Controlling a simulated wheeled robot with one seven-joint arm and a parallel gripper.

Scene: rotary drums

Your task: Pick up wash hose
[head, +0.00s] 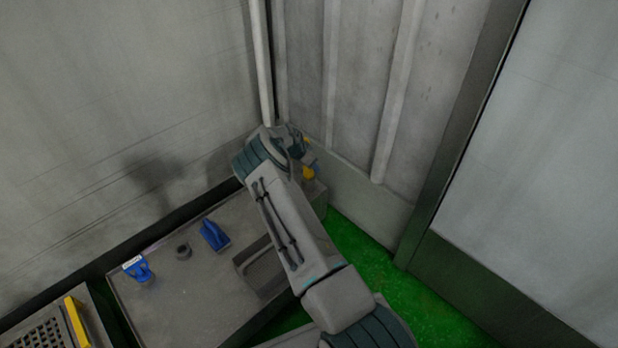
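My arm reaches over a grey worktop (185,295) to its far corner. My gripper (306,155) is at the far end of the arm, close to the wall, small and largely hidden behind my own wrist. I cannot tell whether its fingers are open or shut. A small yellow and blue item (309,173) shows right beside the gripper, at the worktop's far right end. It may be part of the wash hose, but it is too small and covered to be sure. Whether the gripper touches it cannot be told. No other hose is clearly visible.
On the worktop lie a blue tool (214,235), a dark ring-shaped part (183,250) and a blue item with a white label (138,268). A perforated tray (45,335) with a yellow bar (76,322) is at lower left. Walls close in behind; green floor (385,258) is at right.

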